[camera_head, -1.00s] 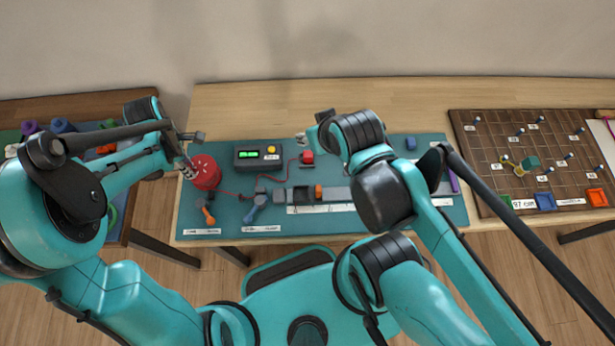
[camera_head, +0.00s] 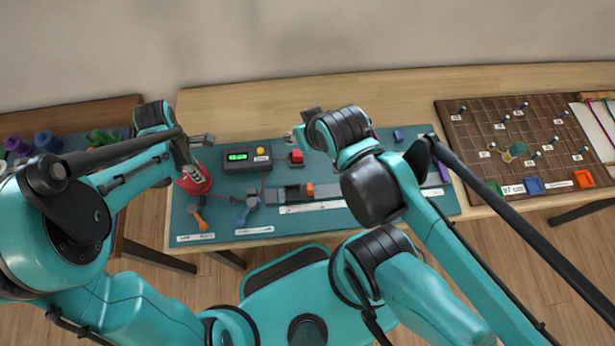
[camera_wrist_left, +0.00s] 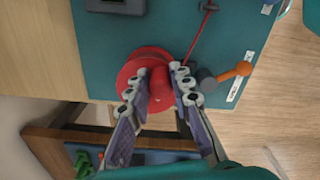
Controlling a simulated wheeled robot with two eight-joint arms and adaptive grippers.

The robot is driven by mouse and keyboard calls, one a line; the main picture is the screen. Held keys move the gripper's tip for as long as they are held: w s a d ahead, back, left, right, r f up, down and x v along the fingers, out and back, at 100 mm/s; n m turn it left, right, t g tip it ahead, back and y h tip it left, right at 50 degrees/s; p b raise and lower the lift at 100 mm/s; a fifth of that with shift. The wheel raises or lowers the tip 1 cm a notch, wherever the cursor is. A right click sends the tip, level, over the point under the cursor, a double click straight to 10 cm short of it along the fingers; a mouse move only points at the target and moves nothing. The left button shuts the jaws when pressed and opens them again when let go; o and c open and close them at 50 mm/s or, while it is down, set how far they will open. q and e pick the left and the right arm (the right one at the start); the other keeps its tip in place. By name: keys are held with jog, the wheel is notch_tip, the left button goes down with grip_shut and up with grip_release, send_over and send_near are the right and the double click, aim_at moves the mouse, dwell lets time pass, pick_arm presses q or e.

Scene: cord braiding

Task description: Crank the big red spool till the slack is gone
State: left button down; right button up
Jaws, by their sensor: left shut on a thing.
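The big red spool (camera_head: 194,182) sits at the left end of the teal mat, partly covered by my left gripper (camera_head: 188,160). In the left wrist view the spool (camera_wrist_left: 133,72) is a round red flanged disc with a red crank knob (camera_wrist_left: 161,88) on top. My left gripper (camera_wrist_left: 158,90) is shut on this knob, one finger on each side. A red cord (camera_wrist_left: 197,38) leaves the spool and looks straight in the wrist view. My right gripper (camera_head: 303,125) is over the far middle of the mat, largely hidden by its wrist; its jaws cannot be made out.
A dark box with a green display (camera_head: 238,157) and a yellow button stands behind the spool. A pegboard (camera_head: 500,140) is at right; a side table with spools is at left.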

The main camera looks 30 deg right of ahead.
aim_at(190, 183)
pick_arm(q)
jog(key=shift+s+a, duration=0.2)
jog(key=shift+a, duration=0.3)
jog(key=shift+s+a, duration=0.2)
jog(key=shift+a, duration=0.3)
jog(key=shift+w+a, duration=0.1)
jog(key=shift+a, duration=0.45)
jog(key=shift+a, duration=0.1)
